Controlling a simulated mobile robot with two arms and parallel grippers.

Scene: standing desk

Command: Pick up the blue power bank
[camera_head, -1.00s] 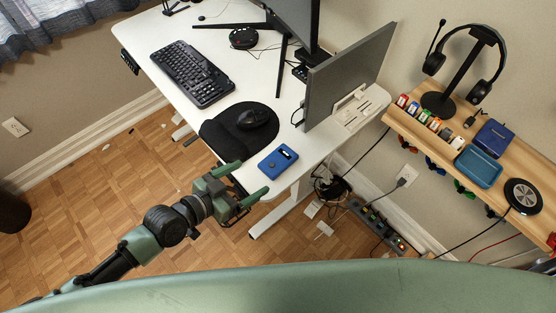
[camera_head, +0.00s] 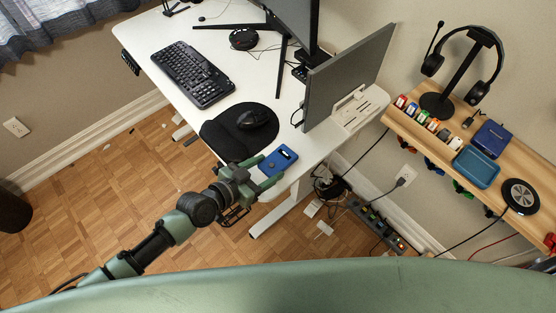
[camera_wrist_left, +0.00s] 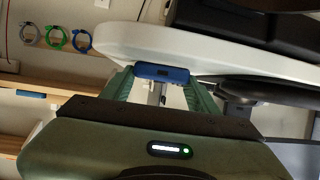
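The blue power bank (camera_head: 281,158) lies flat on the white desk near its front corner, right of the mouse pad. My left gripper (camera_head: 265,172) is at the desk edge with its green fingers apart, pointing at the power bank's near end. In the left wrist view the power bank (camera_wrist_left: 162,72) shows end-on between the tips of my left gripper (camera_wrist_left: 161,82). I cannot tell whether either finger touches it. My right gripper is not in view.
A black mouse (camera_head: 252,119) sits on the black mouse pad (camera_head: 222,133) just left of the power bank. A monitor (camera_head: 345,78) stands behind it. A keyboard (camera_head: 192,74) is further left. A wooden shelf (camera_head: 440,143) with a blue tray (camera_head: 476,167) is at right.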

